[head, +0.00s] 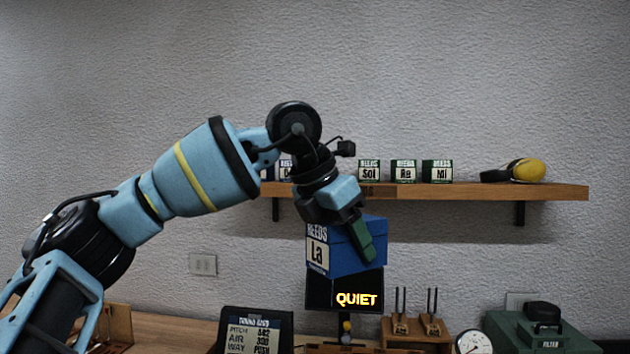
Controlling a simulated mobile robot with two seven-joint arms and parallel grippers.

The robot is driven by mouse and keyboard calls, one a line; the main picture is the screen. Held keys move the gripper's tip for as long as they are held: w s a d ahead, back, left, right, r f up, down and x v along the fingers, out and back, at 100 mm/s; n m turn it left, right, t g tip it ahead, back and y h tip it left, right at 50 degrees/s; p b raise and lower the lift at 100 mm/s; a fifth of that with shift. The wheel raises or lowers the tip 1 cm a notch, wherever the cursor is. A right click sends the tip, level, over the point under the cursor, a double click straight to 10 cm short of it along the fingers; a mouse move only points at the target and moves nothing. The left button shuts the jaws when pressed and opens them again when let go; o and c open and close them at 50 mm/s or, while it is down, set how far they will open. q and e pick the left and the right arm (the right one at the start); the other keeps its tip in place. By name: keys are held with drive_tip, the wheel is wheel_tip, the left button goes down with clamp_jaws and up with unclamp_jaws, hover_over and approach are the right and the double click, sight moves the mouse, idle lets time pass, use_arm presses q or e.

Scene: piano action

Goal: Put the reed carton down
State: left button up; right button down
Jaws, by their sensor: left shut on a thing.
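The reed carton (317,255) is a blue box with a white label that reads "REEDS La". My left gripper (358,238) reaches down from above and is shut on it, one green finger showing against its side. The carton is held slightly tilted in front of the wall, below the shelf's front edge and just above or in front of a dark "QUIET" sign (355,299). The far finger is hidden. My right gripper is not in view.
A wooden wall shelf (480,191) carries small green cartons (404,171) marked Sol, Re and Mi, and a yellow-ended item (528,170). The bench below holds a dark text board (256,333), a wooden block with upright prongs (415,330), a round dial (473,343) and a green filter box (545,335).

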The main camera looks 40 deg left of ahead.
use_arm(q)
drive_tip(key=w+d+f+m+g+h, duration=0.1)
drive_tip(key=d+f+m+g+h, duration=0.15)
drive_tip(key=f+m, duration=0.8)
drive_tip(key=w+d+f+m+g+h, duration=0.15)
drive_tip(key=f+m+g, duration=0.3)
drive_tip(key=f, duration=1.15)
drive_tip(key=s+d+f+m+g+y, duration=0.1)
drive_tip(key=s+f+m+y, duration=0.1)
drive_tip(key=s+f+m, duration=0.3)
drive_tip(key=s+d+f+m+g+y, duration=0.1)
drive_tip(key=s+f+m, duration=0.3)
drive_tip(key=f, duration=0.8)
drive_tip(key=s+d+f+m+g+y, duration=0.1)
drive_tip(key=s+f+m+g+y, duration=0.1)
drive_tip(key=s+f+m, duration=0.3)
wheel_tip(320, 180, down, 3)
drive_tip(key=m+y, duration=0.1)
drive_tip(key=m, duration=0.2)
drive_tip(key=shift+s+d+f+g, duration=0.15)
drive_tip(key=shift+s+d+g, duration=0.15)
drive_tip(key=shift+d, duration=0.05)
